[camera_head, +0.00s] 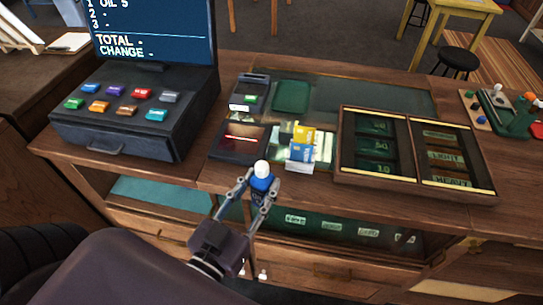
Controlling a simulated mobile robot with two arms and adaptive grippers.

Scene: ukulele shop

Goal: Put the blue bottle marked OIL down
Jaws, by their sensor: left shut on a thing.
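The blue bottle (262,184) has a white cap and is held upright between the fingers of my left gripper (261,190). The gripper is shut on it at the front edge of the wooden counter (220,172). I cannot read the bottle's marking at this size. I cannot tell whether its base touches anything, as the fingers hide its lower part. My right gripper is not in view.
A cash register (120,124) with coloured keys stands at the left. Yellow and blue packets (302,150), a card terminal (249,94) and a green mat (291,96) lie behind the bottle. A divided wooden tray (409,150) is at the right.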

